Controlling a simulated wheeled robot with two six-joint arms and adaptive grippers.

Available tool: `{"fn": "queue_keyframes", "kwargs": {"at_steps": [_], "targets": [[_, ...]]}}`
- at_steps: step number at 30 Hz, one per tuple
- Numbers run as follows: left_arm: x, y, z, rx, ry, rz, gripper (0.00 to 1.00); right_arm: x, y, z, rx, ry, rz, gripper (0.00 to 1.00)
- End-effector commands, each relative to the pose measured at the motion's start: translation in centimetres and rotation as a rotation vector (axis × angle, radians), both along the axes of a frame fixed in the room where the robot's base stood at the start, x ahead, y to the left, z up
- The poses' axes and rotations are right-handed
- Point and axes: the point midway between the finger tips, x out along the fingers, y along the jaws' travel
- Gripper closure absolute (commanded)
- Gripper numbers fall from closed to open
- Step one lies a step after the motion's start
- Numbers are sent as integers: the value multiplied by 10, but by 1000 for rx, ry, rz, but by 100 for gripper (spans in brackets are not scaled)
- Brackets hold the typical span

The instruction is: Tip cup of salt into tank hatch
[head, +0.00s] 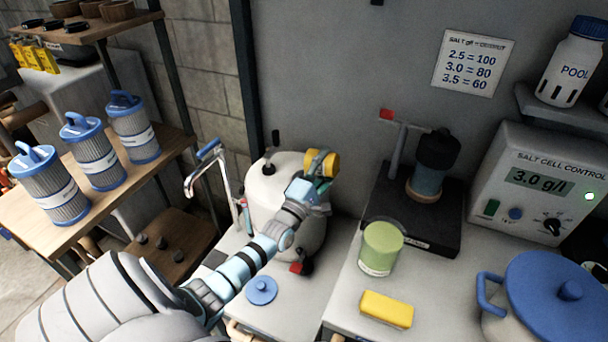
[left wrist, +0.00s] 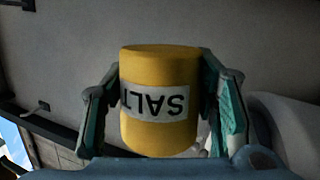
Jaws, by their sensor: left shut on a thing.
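My left gripper (head: 318,178) is shut on the yellow salt cup (head: 331,165), above the right side of the white rounded tank (head: 262,205). The cup looks tilted onto its side in the head view. In the left wrist view the cup (left wrist: 160,75) sits between both fingers of my left gripper (left wrist: 160,105), with its SALT label upside down in the picture. Its contents are hidden. The tank's hatch opening cannot be made out; my gripper and the cup cover part of the tank top. A round blue lid (head: 261,290) lies on the counter in front of the tank. My right gripper is out of view.
A chrome tap-like pipe (head: 222,172) stands left of the tank. To the right are a green canister (head: 381,248), a yellow block (head: 386,310), a black stand (head: 415,220), a blue-lidded pot (head: 545,300) and the salt control box (head: 540,180). Filters (head: 95,160) stand on the left shelf.

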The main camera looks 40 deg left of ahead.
Motion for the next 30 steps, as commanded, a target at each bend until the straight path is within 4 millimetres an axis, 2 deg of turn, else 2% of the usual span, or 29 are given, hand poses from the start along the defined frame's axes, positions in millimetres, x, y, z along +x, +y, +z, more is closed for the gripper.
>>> {"fn": "queue_keyframes", "kwargs": {"at_steps": [30], "targets": [[-1, 2, 2, -37, -15, 1, 77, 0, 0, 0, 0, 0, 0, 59]]}}
